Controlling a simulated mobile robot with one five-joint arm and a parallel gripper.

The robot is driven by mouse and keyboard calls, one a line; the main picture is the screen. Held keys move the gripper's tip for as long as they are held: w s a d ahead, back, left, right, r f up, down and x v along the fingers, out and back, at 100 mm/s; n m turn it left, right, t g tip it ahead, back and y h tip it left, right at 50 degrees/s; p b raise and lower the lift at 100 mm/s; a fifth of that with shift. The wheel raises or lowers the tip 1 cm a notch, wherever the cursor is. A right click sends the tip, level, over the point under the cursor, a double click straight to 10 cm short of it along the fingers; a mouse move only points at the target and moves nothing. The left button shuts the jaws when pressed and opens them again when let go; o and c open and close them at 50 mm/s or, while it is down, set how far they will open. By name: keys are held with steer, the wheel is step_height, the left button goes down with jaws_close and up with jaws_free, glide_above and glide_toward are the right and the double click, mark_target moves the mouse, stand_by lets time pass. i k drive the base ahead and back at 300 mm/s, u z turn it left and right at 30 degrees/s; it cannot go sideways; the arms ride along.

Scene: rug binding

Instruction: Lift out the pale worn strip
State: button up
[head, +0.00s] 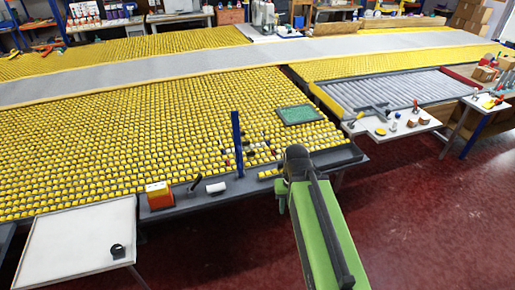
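A large table bed (130,140) is covered in rows of small yellow rolls or blocks. Among them, near the front edge, is a small patch of odd pale, dark and reddish pieces (262,150). Which of these is the pale worn strip I cannot tell. My green arm reaches up from the bottom, and my dark gripper (297,160) is at the front edge, just right of this patch. Its fingers are not clear enough to show whether it is open or shut.
A blue upright post (237,143) stands at the front edge. Beside it are a white cylinder (215,187) and an orange box (159,195). A green mat (298,114) lies behind my gripper. Red floor is open at right.

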mark_target(246, 145)
steer(key=z, duration=1.9)
steer(key=i, duration=3)
steer(key=u, duration=0.75)
steer(key=k, duration=0.2)
steer(key=u, duration=3.1)
steer(key=i, duration=0.55)
